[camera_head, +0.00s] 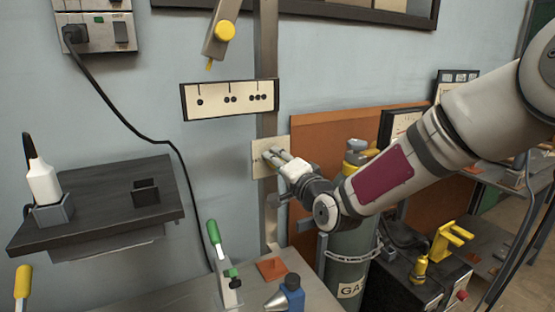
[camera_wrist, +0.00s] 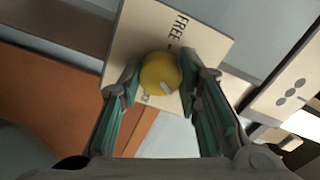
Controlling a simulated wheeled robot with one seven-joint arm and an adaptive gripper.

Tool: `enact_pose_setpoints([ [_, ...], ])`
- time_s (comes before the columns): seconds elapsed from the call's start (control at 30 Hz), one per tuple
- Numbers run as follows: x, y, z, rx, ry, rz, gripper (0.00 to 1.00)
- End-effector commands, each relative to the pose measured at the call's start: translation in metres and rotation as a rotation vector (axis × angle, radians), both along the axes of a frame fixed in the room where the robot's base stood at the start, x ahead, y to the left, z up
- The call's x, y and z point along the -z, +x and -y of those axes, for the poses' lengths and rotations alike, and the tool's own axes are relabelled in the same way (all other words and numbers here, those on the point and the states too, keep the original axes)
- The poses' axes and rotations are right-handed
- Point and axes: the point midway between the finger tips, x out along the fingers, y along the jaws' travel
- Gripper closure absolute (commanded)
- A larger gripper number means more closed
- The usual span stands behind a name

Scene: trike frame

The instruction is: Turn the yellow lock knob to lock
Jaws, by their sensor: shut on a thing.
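The yellow lock knob (camera_wrist: 159,72) is round and sits on a cream plate (camera_wrist: 205,45) marked FREE above it. A second, partly hidden label lies below the knob. A pale pointer mark on the knob's face aims down and right in the wrist view, between the two labels. My gripper (camera_wrist: 161,80) has one finger on each side of the knob and is shut on it. In the head view my gripper (camera_head: 277,157) reaches the plate (camera_head: 258,162) on the grey post, and its fingers hide the knob.
A dotted panel (camera_head: 230,99) is above the plate, and a yellow-ended lever (camera_head: 220,35) is higher up. A green gas cylinder (camera_head: 350,252) stands below my arm. A dark shelf (camera_head: 100,205) with a white bottle (camera_head: 43,180) is at left. A green-handled clamp (camera_head: 220,255) stands on the bench.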

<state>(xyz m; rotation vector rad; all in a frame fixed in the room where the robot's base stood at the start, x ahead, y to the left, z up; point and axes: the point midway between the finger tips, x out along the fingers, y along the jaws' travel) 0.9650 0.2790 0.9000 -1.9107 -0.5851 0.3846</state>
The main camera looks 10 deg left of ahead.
Motion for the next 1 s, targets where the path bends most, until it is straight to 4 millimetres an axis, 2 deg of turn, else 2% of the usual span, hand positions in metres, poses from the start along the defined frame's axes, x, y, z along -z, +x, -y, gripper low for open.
enact_pose_setpoints([
  [0.6, -0.0003, 0.0000, 0.0008, 0.002, 0.486, -0.331, 0.97],
  [1.0, -0.0003, -0.0002, 0.0001, 0.000, 0.734, -0.497, 0.97],
])
